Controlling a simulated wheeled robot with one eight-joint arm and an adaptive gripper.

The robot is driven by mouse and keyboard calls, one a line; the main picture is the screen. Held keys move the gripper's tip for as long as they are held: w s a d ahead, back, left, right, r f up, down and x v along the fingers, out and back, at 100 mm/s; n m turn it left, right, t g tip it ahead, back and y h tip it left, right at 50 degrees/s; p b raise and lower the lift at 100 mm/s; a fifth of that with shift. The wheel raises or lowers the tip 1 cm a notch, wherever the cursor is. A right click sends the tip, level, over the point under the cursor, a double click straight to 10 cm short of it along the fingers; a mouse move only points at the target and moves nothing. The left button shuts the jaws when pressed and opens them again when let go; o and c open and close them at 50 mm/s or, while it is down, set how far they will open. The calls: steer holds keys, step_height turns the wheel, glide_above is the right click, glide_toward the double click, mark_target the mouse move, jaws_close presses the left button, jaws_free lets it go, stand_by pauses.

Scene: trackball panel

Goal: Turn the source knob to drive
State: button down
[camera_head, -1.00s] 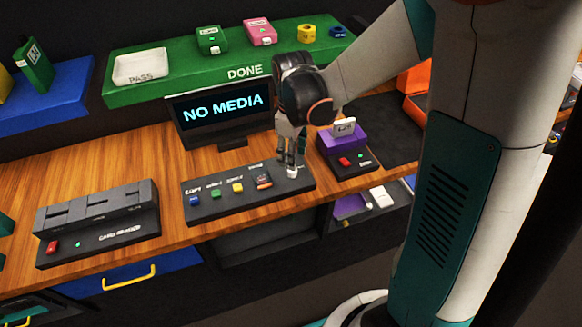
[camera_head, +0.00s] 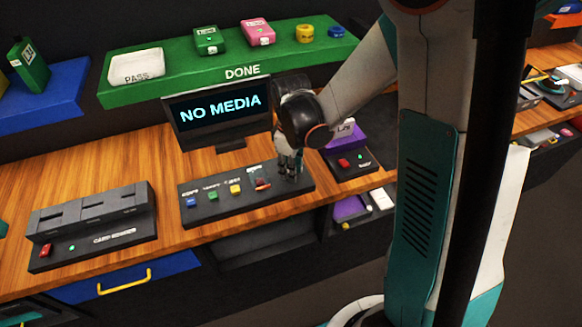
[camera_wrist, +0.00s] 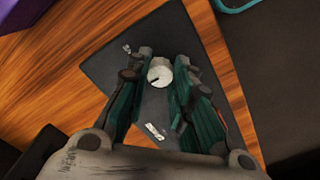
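The source knob (camera_wrist: 160,73) is a round, pale knob with a dark pointer mark, seen in the wrist view on the dark control panel (camera_wrist: 110,58). My gripper (camera_wrist: 163,66) has its two fingers on either side of the knob, with small gaps showing; I cannot tell how low they reach. A white label (camera_wrist: 155,131) shows between the fingers, too small to read. In the head view my gripper (camera_head: 289,168) points down over the right end of the panel (camera_head: 225,210) and hides the knob. The monitor (camera_head: 220,107) behind reads "NO MEDIA".
Blue (camera_head: 191,202), green (camera_head: 213,196) and yellow (camera_head: 235,189) buttons and an orange-red control (camera_head: 262,184) are left of my gripper. A purple device (camera_head: 343,140) stands close on the right. A card reader block (camera_head: 90,220) is at the left. A green DONE shelf (camera_head: 185,82) is behind.

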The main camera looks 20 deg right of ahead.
steer(key=shift+m, duration=0.4)
steer(key=m+b, duration=0.1)
steer(key=m, duration=0.4)
steer(key=shift+m, duration=0.3)
steer(key=m+b, duration=0.1)
steer(key=m, duration=0.4)
steer(key=shift+m, duration=0.4)
steer(key=c, duration=1.4)
jaws_free()
steer(key=shift+o, duration=0.2)
step_height(320, 180, up, 12)
